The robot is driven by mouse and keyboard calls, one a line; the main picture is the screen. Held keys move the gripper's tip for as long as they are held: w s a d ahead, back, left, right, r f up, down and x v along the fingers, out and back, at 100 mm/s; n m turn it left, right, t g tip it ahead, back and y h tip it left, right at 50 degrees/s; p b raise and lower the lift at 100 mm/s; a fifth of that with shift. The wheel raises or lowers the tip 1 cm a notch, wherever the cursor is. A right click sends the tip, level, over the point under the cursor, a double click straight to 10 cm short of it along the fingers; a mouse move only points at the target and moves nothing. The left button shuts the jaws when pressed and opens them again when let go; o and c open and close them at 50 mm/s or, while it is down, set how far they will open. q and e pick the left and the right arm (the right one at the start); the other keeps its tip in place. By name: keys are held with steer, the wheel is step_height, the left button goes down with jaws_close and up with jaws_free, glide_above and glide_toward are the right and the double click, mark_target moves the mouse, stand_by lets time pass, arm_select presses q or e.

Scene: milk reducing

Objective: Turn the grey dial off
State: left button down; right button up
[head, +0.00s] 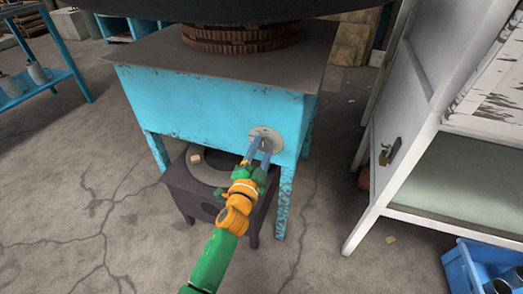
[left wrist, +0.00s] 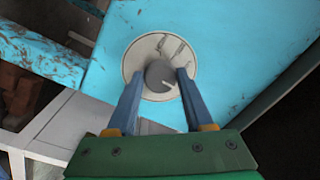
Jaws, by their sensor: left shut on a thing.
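The grey dial is a round knob on a pale disc on the front of a blue stove table. In the left wrist view the grey dial (left wrist: 161,75) shows between my finger tips, with a white mark on its lower right. In the head view its pale disc (head: 268,132) shows at the right of the table front, and my fingers hide most of the knob. My left gripper (head: 260,147) reaches up to it from below, and its blue fingers (left wrist: 158,92) are shut on the dial, one on each side. My right gripper is in neither view.
The blue table (head: 190,105) carries a large dark pan (head: 240,8) on a brown ring. A low dark stand (head: 185,190) with a round opening sits under it. A white cabinet (head: 405,150) stands at the right, with a blue crate (head: 462,268) near it. Cracked floor is clear at the left.

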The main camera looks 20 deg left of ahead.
arm_select(q)
steer(key=shift+f, duration=0.1)
steer(key=shift+c, duration=1.4)
jaws_free()
steer(key=shift+s, duration=0.3)
steer(key=s+p, duration=0.1)
steer(key=s, duration=0.5)
steer(key=shift+s+f, duration=0.15)
steer(key=shift+s, duration=0.15)
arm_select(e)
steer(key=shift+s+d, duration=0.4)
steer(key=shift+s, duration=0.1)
